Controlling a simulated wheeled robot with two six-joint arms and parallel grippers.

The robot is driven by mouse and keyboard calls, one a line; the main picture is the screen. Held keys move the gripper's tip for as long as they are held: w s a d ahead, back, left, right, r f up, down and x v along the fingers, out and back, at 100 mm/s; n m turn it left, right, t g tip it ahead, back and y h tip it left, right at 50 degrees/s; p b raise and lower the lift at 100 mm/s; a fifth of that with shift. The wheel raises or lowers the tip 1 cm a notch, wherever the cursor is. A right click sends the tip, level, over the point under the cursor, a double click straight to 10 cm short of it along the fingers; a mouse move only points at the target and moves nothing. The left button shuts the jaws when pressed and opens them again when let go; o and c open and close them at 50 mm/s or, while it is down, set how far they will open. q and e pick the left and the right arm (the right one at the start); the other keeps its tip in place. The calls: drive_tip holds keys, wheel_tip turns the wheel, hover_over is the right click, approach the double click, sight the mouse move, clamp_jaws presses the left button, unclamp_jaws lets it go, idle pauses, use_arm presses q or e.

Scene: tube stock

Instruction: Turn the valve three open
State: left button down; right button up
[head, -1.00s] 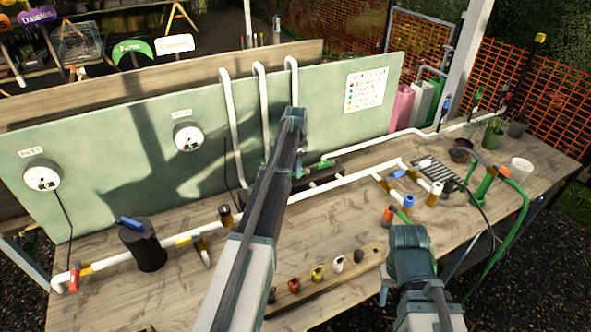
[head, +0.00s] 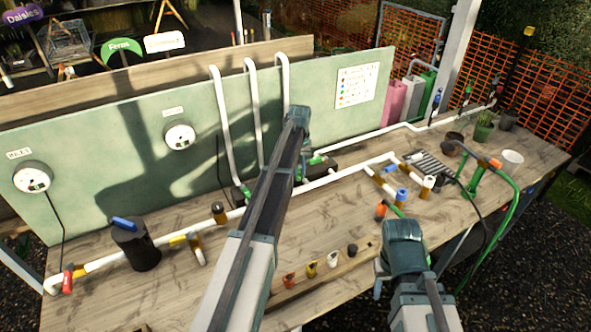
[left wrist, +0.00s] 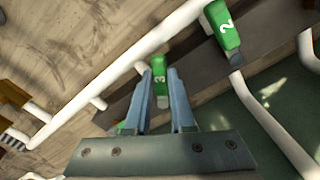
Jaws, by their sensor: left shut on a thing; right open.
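The green valve handle marked 3 (left wrist: 160,76) shows in the left wrist view between the two fingers of my left gripper (left wrist: 161,92). The gripper is shut on it. In the head view my left wrist (head: 297,118) is over the manifold, and my arm hides the fingers and the handle. A second green handle, marked 2 (left wrist: 224,27), stands apart from the fingers at the upper right of the wrist view. My right gripper (head: 379,277) is open and empty near the bench's front; its fingers show only partly.
A white pipe run (head: 339,177) crosses the wooden bench (head: 100,297). White risers (head: 252,105) climb the green board (head: 120,130) behind. A row of small coloured caps (head: 311,269) lies in front. A black cylinder with a blue handle (head: 135,245) stands at left.

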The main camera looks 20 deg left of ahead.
use_arm(q)
drive_tip(key=shift+w+d+n, duration=0.25)
drive_tip(key=shift+d+n, duration=0.15)
drive_tip(key=shift+n, duration=0.65)
drive_tip(key=shift+w+d+n, duration=0.3)
drive_tip(key=shift+d+n, duration=0.05)
drive_tip(key=shift+n, duration=0.75)
drive_tip(key=shift+w+d+n, duration=0.25)
drive_tip(key=shift+d+n, duration=0.15)
drive_tip(key=shift+n, duration=0.65)
drive_tip(key=c, duration=0.8)
unclamp_jaws()
drive_tip(key=shift+o, duration=0.2)
drive_tip(key=shift+r, duration=0.15)
wheel_tip(320, 180, up, 14)
drive_tip(key=p, duration=1.3)
drive_tip(key=shift+f+p, duration=0.2)
drive_tip(key=shift+p, duration=0.2)
